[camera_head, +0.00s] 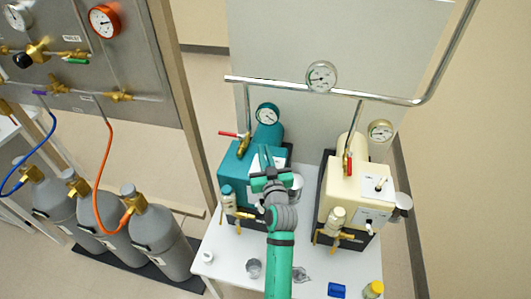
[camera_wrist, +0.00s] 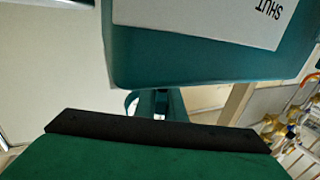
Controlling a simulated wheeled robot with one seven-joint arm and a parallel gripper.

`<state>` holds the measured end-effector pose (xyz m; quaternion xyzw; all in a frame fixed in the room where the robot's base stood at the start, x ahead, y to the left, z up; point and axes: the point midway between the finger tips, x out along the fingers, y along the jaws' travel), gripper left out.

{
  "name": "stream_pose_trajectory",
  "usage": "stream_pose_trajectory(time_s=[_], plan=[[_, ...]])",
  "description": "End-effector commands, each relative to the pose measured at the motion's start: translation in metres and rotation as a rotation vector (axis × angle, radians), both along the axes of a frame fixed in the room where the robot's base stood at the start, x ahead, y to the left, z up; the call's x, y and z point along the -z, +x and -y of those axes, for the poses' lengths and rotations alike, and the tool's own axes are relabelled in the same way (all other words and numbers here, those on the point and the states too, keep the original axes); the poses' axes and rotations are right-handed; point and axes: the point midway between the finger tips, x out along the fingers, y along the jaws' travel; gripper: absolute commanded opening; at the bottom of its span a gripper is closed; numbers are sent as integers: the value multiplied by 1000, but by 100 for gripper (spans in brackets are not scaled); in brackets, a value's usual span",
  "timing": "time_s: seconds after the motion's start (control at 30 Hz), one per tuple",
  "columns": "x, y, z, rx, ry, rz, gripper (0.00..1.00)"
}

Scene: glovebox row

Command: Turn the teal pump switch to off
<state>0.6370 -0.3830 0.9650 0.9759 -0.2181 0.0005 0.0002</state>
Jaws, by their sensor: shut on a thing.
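The teal pump (camera_head: 235,165) stands on the left of the white table in the head view, with a white plate on its top. My green gripper (camera_head: 265,157) is over that plate, shut. Its fingers and wrist hide the teal pump switch, so I cannot tell how the lever is set. In the wrist view the teal body (camera_wrist: 200,65) fills the top, with a white label (camera_wrist: 200,18) reading SHUT upside down. A small pale metal piece shows between the fingers (camera_wrist: 158,103), below the teal body's edge.
A cream pump (camera_head: 340,190) with its own toggle (camera_head: 380,184) stands close on the right. A metal pipe with a gauge (camera_head: 321,76) runs behind and above. Grey gas cylinders (camera_head: 150,240) stand at the left. Small jars and a blue box (camera_head: 336,290) lie at the table's front.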

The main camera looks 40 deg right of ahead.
Motion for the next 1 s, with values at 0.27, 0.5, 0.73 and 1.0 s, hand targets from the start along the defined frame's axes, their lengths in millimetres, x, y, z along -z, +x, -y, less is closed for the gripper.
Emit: stream_pose_trajectory(time_s=[0.27, 0.5, 0.73, 1.0], plan=[[0, 1, -3, -77, 1, -1, 0], [1, 2, -4, -108, 2, -1, 0], [1, 2, -5, -115, 1, -2, 0], [1, 2, -5, -114, 2, -2, 14]])
